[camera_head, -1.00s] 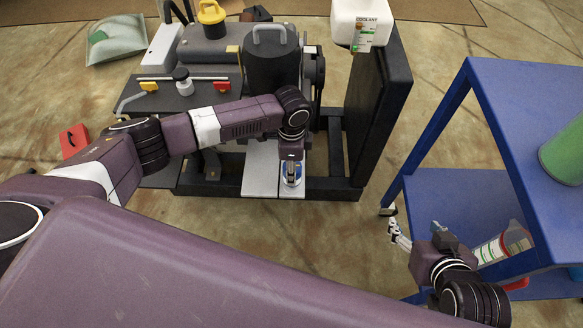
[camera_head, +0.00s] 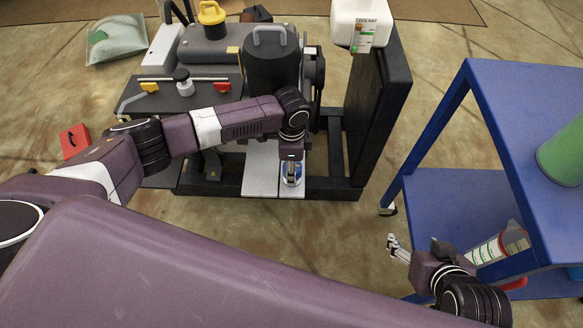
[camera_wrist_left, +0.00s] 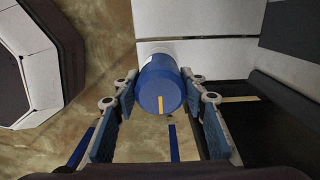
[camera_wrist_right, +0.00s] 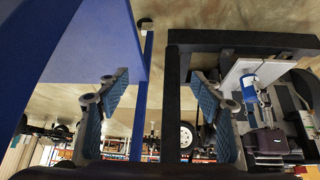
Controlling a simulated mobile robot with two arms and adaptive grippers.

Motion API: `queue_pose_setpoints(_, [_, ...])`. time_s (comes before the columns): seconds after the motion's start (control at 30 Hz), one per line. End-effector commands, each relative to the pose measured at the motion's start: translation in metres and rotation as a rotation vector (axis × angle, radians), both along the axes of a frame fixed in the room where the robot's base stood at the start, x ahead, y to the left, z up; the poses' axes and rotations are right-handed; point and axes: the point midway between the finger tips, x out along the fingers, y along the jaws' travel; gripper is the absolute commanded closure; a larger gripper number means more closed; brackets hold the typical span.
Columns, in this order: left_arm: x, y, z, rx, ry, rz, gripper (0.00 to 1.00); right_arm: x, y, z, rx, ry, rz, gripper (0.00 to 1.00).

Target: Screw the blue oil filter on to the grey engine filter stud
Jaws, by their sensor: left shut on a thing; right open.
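My left gripper (camera_head: 292,166) points down at the front of the engine assembly. It is shut on the blue oil filter (camera_head: 292,182). In the left wrist view the filter (camera_wrist_left: 160,85) sits between the two fingers, with a yellow mark on its near end. Its far end is by a pale ring against the light grey plate (camera_wrist_left: 180,20). The filter also shows beside the plate in the right wrist view (camera_wrist_right: 249,84). The engine filter stud is hidden, so I cannot tell whether the threads are engaged. My right gripper (camera_head: 397,246) is open and empty beside the blue cart.
The blue cart (camera_head: 425,215) stands at the right, with a green cylinder (camera_head: 563,155) on top and a bottle (camera_head: 500,243) lower down. A black upright panel (camera_head: 380,100) borders the engine's right side. A coolant jug (camera_head: 360,22) stands above it. Floor is clear between engine and cart.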

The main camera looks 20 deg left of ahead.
Motion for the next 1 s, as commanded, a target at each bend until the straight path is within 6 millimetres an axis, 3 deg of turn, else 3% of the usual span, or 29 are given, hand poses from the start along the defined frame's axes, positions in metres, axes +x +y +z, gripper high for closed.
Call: queue_pose_setpoints(1.0, [0.0, 0.0, 0.0, -0.001, 0.0, 0.0, 0.94, -0.013, -0.003, -0.006, -0.007, 0.059, -0.01, 0.4])
